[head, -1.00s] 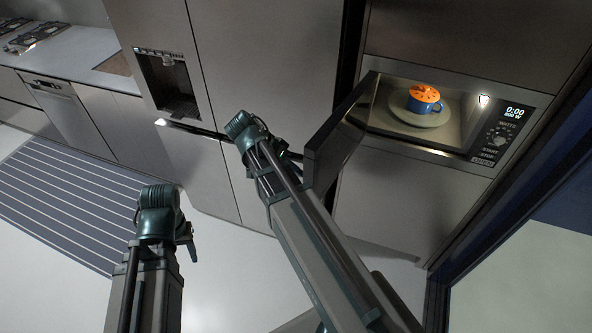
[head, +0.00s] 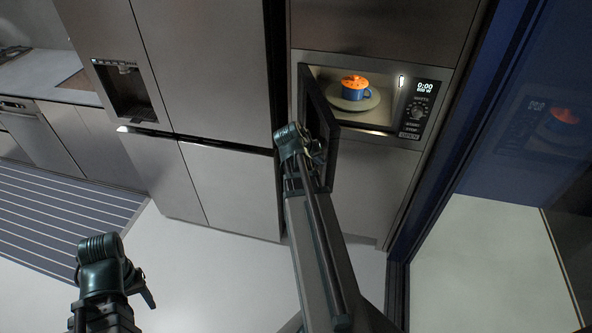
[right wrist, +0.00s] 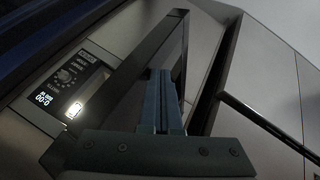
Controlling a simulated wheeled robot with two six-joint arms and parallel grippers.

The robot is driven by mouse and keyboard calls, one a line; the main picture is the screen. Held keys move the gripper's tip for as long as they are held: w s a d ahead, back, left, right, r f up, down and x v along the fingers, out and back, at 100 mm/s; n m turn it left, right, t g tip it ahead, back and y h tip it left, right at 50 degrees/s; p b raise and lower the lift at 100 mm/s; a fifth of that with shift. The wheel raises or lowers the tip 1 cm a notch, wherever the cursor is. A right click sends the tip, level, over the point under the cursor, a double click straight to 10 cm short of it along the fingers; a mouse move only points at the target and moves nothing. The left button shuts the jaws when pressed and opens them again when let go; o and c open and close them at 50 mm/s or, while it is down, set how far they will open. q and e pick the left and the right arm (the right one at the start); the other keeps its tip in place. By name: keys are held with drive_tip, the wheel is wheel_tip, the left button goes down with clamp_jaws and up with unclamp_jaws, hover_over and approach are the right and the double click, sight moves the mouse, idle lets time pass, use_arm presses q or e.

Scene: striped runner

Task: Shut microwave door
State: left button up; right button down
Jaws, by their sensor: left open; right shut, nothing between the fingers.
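The built-in microwave (head: 432,88) is at the upper middle of the head view. Its dark door (head: 347,160) is hinged on the left and stands well open, swung out towards me. My right gripper (head: 296,140) is shut and empty, at the outer side of the door; contact is not certain. In the right wrist view its closed blue fingers (right wrist: 160,95) are in front of the dark door (right wrist: 128,75), near its frame. My left gripper (head: 106,268) is open and empty at the lower left, far from the door.
A steel fridge (head: 215,70) stands to the left. A dark blue frame (head: 440,170) is close on the right. Open floor and a striped runner (head: 50,215) lie left.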

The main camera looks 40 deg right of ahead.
drive_tip(key=s+d+n+t+y, duration=0.1)
drive_tip(key=s+d+n+t, duration=0.2)
drive_tip(key=d, duration=0.8)
drive_tip(key=s+d+n+t+y, duration=0.1)
drive_tip(key=s+d+n, duration=0.3)
drive_tip(key=d, duration=0.8)
use_arm(q)
drive_tip(key=shift+s, duration=0.45)
use_arm(e)
drive_tip(key=w+d+n, duration=0.1)
drive_tip(key=d, duration=0.6)
drive_tip(key=w+d, duration=0.2)
drive_tip(key=d, duration=0.6)
drive_tip(key=w+d+n+t+y, duration=0.1)
drive_tip(key=d, duration=0.6)
drive_tip(key=shift+w+d+n, duration=0.15)
drive_tip(key=shift+w+n, duration=0.1)
drive_tip(key=shift+n, duration=0.05)
use_arm(q)
wheel_tip(320, 180, up, 11)
drive_tip(key=p, duration=1.1)
use_arm(e)
drive_tip(key=v, duration=1.3)
drive_tip(key=shift+s+r, duration=0.3)
